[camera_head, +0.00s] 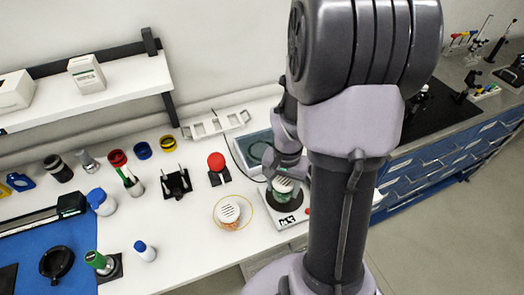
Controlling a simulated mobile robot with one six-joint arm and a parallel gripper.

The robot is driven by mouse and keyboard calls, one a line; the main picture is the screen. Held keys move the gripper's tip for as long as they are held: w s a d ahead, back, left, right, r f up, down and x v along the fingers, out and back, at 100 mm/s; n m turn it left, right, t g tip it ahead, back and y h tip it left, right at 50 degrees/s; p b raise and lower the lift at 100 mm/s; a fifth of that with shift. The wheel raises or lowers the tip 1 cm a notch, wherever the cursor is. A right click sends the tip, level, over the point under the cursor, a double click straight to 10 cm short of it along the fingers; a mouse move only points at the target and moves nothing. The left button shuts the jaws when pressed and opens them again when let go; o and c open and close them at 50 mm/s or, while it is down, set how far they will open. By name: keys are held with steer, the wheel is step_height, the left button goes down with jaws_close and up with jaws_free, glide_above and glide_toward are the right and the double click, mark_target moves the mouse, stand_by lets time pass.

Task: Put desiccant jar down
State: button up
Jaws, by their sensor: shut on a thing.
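My gripper (284,173) is shut on a small jar (283,186) with a pale slotted lid and some green on it. The held jar is over the dark round plate of a white bench device (290,222); I cannot tell whether it touches the plate. Another jar (229,213) with a white slotted lid and orange contents stands on the white bench, left of the device. A thin yellow ring surrounds it. I cannot tell from labels which jar is the desiccant jar. My arm hides the bench to the right of the device.
A red-topped item (216,162) on a dark stand and a black holder (176,183) stand to the left. A white rack (215,124) and a grey-green device (254,148) are behind. The white bench (190,235) is clear in front of the black holder.

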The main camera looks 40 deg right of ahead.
steer(key=shift+w+d+f, duration=0.1)
steer(key=shift+w+d, duration=0.2)
steer(key=shift+d, duration=0.2)
steer(key=shift+w+d+f, duration=0.1)
steer(key=shift+w+d, duration=0.2)
steer(key=shift+d, duration=0.2)
steer(key=f, duration=0.2)
steer(key=f+b, duration=0.1)
steer(key=shift+d+f+b, duration=0.2)
steer(key=shift+f+b, duration=0.1)
steer(key=shift+f, duration=0.05)
steer(key=shift+r, duration=0.15)
steer(key=o, duration=1.5)
steer(key=shift+c, duration=0.2)
